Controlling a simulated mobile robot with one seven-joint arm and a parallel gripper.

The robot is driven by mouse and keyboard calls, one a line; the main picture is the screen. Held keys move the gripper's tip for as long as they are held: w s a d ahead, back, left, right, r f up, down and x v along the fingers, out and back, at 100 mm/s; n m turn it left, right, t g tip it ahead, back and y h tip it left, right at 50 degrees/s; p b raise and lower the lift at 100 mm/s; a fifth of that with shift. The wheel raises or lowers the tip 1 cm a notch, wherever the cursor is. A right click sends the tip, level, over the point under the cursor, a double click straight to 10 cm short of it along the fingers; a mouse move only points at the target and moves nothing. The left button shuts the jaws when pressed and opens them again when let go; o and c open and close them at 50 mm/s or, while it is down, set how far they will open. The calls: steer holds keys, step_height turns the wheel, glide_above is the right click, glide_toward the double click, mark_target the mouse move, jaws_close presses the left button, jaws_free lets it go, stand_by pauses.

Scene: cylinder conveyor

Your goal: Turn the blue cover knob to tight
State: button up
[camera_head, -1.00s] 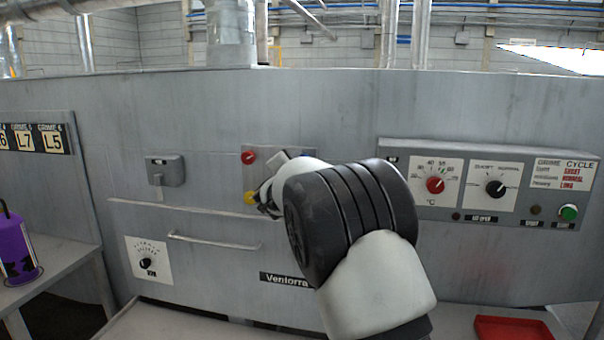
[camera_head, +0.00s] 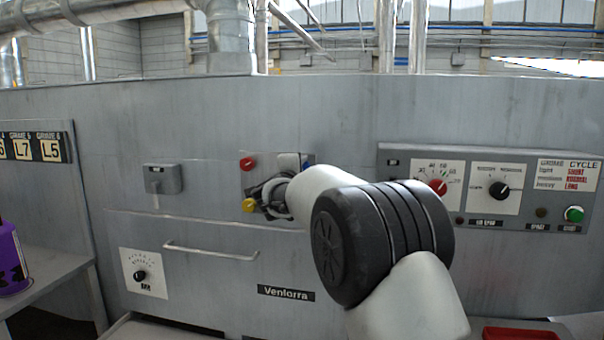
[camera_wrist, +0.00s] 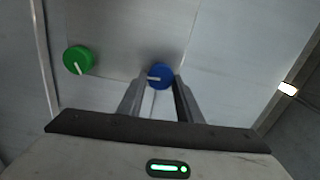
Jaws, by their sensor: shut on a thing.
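The blue cover knob (camera_wrist: 159,76) shows in the wrist view, round, with a white pointer mark that points to the left of that picture. My gripper (camera_wrist: 158,88) has one finger on each side of the blue knob and is shut on it. In the head view my gripper (camera_head: 268,196) is at the small knob panel on the grey machine front, and my arm hides much of that panel. The finger contact on the knob cannot be made out there.
A green knob (camera_wrist: 78,60) sits left of the blue one in the wrist view. A red knob (camera_head: 247,163) and a yellow knob (camera_head: 249,205) are left of my gripper in the head view. A handle bar (camera_head: 210,252) sticks out below. A control box (camera_head: 400,165) is at right.

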stand_by(0.4)
steer(key=o, duration=1)
steer(key=shift+o, duration=0.2)
steer(key=s+a, duration=0.3)
steer(key=s, duration=1.4)
steer(key=shift+a, duration=0.15)
steer(key=shift+s+r, duration=0.1)
